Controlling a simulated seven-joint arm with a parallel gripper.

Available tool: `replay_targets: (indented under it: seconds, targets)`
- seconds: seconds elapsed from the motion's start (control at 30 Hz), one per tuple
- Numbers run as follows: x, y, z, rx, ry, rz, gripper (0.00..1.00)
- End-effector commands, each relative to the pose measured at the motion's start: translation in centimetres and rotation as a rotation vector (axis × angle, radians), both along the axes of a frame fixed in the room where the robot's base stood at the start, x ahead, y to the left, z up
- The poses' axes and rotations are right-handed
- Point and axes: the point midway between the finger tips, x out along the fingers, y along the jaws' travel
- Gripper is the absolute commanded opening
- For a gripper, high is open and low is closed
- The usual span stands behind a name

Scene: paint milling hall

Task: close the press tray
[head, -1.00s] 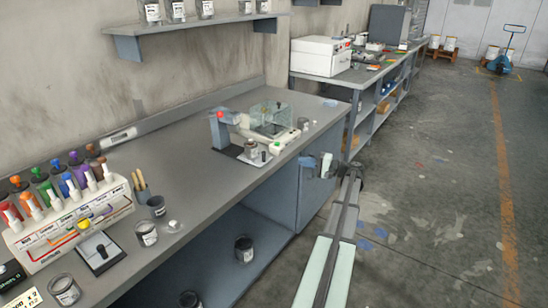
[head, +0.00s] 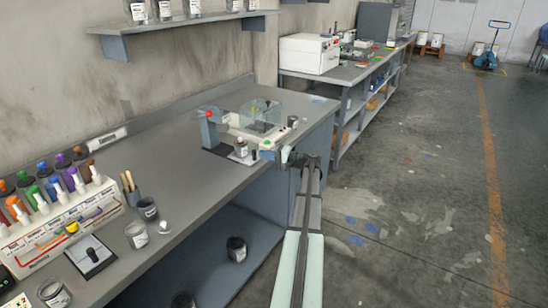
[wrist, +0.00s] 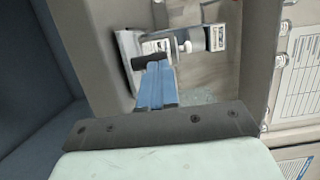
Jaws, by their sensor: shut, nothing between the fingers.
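The press stands on the grey bench, with a blue-grey post (head: 209,130) topped by a red knob and a clear guard (head: 260,112) behind its pale body. I cannot make out its tray separately or tell how far it is out. A small jar (head: 240,149) stands at the front of the press. My gripper (head: 284,155) is shut and empty at the bench's front edge, just right of the press's near end; contact cannot be told.
A small jar (head: 292,121) stands right of the guard. A rack of coloured bottles (head: 60,215) and a dark cup (head: 147,208) stand at the left of the bench (head: 170,165). A shelf (head: 180,20) hangs above. The floor to the right is open.

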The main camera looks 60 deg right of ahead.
Motion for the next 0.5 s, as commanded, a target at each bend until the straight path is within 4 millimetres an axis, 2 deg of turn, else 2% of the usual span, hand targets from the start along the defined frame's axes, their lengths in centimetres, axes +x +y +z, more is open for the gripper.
replay_targets:
  seconds: [0.17,0.5]
  targets:
    - [0.96,0.28,0.00,0.000,0.000,0.001,0.00]
    - [1.07,0.30,0.00,0.000,0.000,0.000,0.00]
